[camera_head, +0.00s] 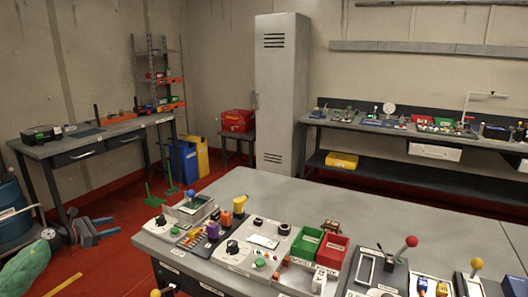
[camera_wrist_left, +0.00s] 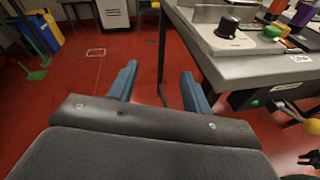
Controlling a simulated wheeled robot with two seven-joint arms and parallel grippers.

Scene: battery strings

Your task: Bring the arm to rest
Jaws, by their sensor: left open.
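My left gripper (camera_head: 110,226) is low at the left of the head view, over the red floor and left of the grey workbench (camera_head: 330,200). Its two blue fingers are apart with nothing between them. In the left wrist view the open fingers of the gripper (camera_wrist_left: 157,78) point toward the floor beside the bench's edge and leg, and I see no contact with the bench.
The bench carries switches, a green bin (camera_head: 307,243), a red bin (camera_head: 332,250) and a red-knobbed lever (camera_head: 411,241). A blue drum (camera_head: 12,212) stands at far left. Blue and yellow bins (camera_head: 200,157) stand behind.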

